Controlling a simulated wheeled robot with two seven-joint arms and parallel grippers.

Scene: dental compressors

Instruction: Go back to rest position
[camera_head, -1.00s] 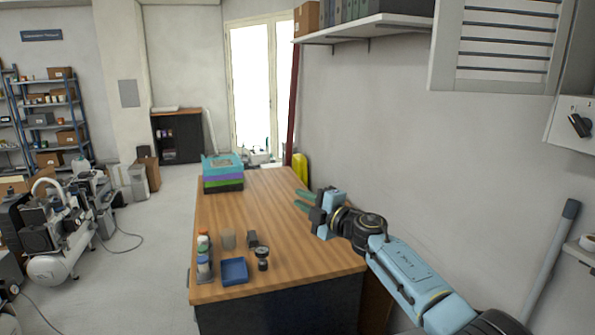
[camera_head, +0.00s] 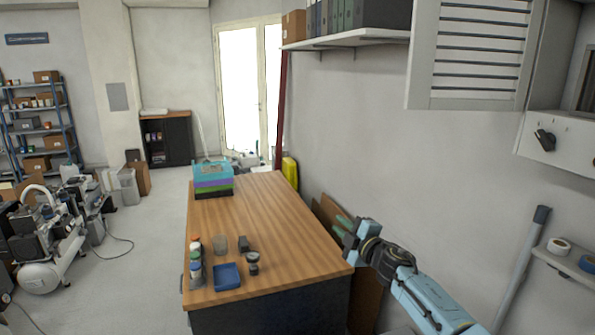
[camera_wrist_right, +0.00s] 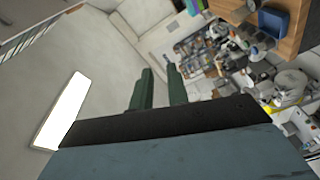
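My right gripper (camera_head: 341,226) is in the head view, to the right of the wooden table (camera_head: 262,215) and close to the wall. Its two green fingers (camera_wrist_right: 158,90) stand apart in the right wrist view, with nothing between them. My right arm comes in from the lower right of the head view. My left gripper is not in view.
A wall cabinet (camera_head: 470,52) and shelf (camera_head: 345,39) hang at right. A compressor (camera_head: 42,245) stands left; floor between is clear.

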